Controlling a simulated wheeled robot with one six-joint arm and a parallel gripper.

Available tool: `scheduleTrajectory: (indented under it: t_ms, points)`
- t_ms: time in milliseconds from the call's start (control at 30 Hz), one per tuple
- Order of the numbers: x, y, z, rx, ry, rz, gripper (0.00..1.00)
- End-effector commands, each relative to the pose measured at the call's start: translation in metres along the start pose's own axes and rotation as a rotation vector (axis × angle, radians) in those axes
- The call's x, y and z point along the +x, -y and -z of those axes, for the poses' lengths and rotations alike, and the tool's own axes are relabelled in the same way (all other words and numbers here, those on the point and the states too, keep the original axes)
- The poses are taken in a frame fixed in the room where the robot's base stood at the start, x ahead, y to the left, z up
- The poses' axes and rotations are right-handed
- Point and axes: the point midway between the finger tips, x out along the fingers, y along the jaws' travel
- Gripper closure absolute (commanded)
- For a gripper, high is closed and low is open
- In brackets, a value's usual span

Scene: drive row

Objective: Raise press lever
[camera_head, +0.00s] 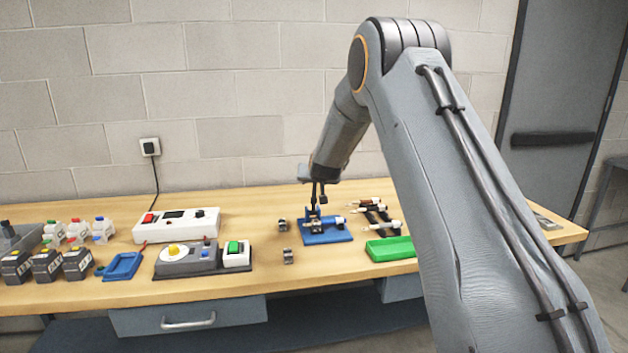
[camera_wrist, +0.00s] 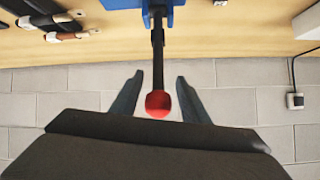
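The blue press (camera_head: 325,234) stands on the bench, with a black upright part (camera_head: 313,203) at its back. In the wrist view its black lever (camera_wrist: 158,52) ends in a red ball knob (camera_wrist: 158,104). My gripper (camera_head: 318,194) is over the back of the press, pointing down. In the wrist view my gripper (camera_wrist: 156,85) is open, and the knob lies between its two fingers with a visible gap on each side. The knob is not discernible in the head view.
The block wall (camera_head: 237,90) is close behind.

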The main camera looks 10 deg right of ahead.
Motion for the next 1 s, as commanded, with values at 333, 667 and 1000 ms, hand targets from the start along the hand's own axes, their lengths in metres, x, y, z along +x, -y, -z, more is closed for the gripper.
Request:
scheduleTrajectory:
  t_ms: [333, 667, 1000]
  points:
    - [-0.003, 0.000, 0.006, 0.001, -0.010, 0.001, 0.54]
    - [-0.037, 0.001, 0.006, 0.000, -0.011, 0.001, 0.54]
    - [-0.074, 0.001, 0.004, 0.001, -0.008, 0.001, 0.54]
